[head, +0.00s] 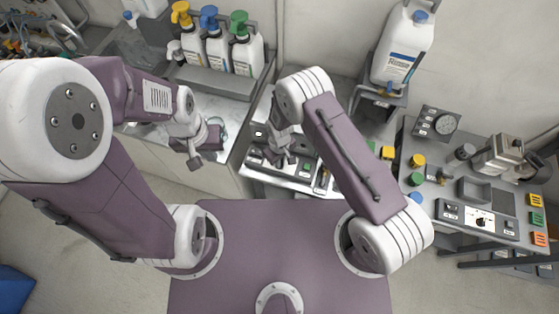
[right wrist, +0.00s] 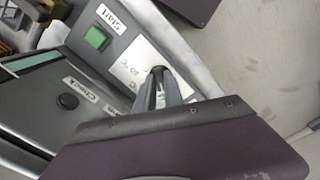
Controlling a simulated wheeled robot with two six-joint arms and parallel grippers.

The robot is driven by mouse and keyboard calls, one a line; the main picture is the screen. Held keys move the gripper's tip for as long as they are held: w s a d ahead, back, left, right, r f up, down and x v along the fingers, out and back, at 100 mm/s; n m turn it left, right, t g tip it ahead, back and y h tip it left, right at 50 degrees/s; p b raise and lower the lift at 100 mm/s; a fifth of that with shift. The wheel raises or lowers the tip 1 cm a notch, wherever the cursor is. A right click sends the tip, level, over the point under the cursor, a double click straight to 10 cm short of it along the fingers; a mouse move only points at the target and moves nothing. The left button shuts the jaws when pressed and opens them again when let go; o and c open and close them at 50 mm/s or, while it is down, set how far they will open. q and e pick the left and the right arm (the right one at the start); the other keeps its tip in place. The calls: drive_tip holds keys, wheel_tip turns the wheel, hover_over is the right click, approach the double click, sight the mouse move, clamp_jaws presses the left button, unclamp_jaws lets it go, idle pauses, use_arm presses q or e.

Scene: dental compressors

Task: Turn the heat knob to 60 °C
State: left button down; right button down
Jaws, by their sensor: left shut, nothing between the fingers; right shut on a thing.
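The heat knob (right wrist: 157,71) is mostly hidden by my right gripper; only a dark bit shows on a white label plate (right wrist: 128,68) in the right wrist view. The plate carries a "60 °C" mark, and another mark is partly covered. My right gripper (right wrist: 163,88) is shut on the knob. In the head view my right gripper (head: 275,158) reaches down onto the grey control panel (head: 321,182); which way the knob points cannot be told. My left gripper (head: 198,160) is shut and empty, above the counter to the left.
A green button (right wrist: 96,38) marked "Start" and a black button (right wrist: 68,101) near "Check" lie close to my right gripper. Pump bottles (head: 216,50) stand at the back left. A Rinse container (head: 402,45) and another control bench (head: 470,190) are on the right.

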drive_tip(key=shift+f+m+b, duration=0.1)
drive_tip(key=shift+m+b, duration=0.65)
drive_tip(key=shift+m, duration=0.35)
drive_tip(key=m+b, duration=0.1)
drive_tip(key=m, duration=0.1)
drive_tip(key=shift+m, duration=0.3)
drive_tip(key=m+b, duration=0.3)
drive_tip(key=m, duration=0.3)
drive_tip(key=shift+m, duration=0.3)
drive_tip(key=m+b, duration=0.1)
drive_tip(key=m, duration=0.5)
drive_tip(key=shift+b, duration=0.35)
drive_tip(key=m, duration=0.3)
drive_tip(key=m+b, duration=0.1)
drive_tip(key=m, duration=0.2)
drive_tip(key=shift+w+r, duration=0.1)
drive_tip(key=shift+r, duration=0.1)
drive_tip(key=shift+m, duration=0.4)
drive_tip(key=c, duration=1.4)
unclamp_jaws()
drive_tip(key=shift+c, duration=0.2)
